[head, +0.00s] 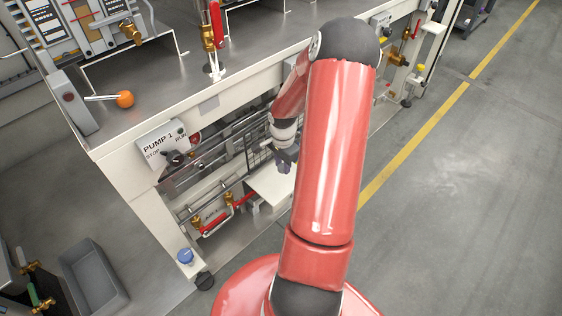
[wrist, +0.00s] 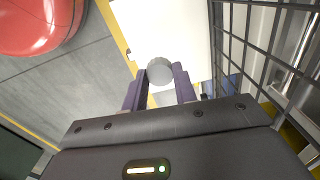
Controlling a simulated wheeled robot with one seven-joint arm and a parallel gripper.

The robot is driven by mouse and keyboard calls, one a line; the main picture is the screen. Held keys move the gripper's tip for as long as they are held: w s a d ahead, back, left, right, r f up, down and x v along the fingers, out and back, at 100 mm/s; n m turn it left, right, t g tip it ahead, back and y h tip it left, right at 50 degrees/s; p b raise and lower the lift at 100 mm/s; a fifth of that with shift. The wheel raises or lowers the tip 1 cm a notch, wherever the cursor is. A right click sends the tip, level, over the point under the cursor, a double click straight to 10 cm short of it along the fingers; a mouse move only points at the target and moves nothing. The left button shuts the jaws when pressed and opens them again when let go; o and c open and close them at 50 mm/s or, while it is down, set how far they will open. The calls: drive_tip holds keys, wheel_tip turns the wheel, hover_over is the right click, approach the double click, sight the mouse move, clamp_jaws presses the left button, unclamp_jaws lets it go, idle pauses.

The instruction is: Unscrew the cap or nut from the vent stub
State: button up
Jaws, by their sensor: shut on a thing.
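My gripper (wrist: 160,80) shows in the wrist view with its two dark purple fingers on either side of a grey round cap (wrist: 160,70). The fingers are shut on the cap, which shows its flat round face. The vent stub cannot be made out; whether the cap sits on it I cannot tell. In the head view my gripper (head: 285,160) is small and partly hidden by my red arm, low in front of the pump frame (head: 120,185). The cap cannot be made out there.
A white panel (head: 270,187) lies close to my gripper, with a dark wire mesh guard (wrist: 245,45) at its right in the wrist view. Red-handled brass valves (head: 240,200) sit to the left. A PUMP 1 switch box (head: 163,142) is above. Open floor (head: 460,200) lies right.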

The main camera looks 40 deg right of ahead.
drive_tip(key=shift+r, duration=0.1)
drive_tip(key=b, duration=0.4)
hover_over(283, 182)
wheel_tip(283, 182, down, 5)
drive_tip(key=shift+w+f, duration=0.1)
drive_tip(key=shift+b, duration=0.3)
drive_tip(key=shift+f+b, duration=0.55)
drive_tip(key=shift+f, duration=0.15)
drive_tip(key=shift+f, duration=0.25)
drive_tip(key=o, duration=1.1)
drive_tip(key=shift+o, duration=0.2)
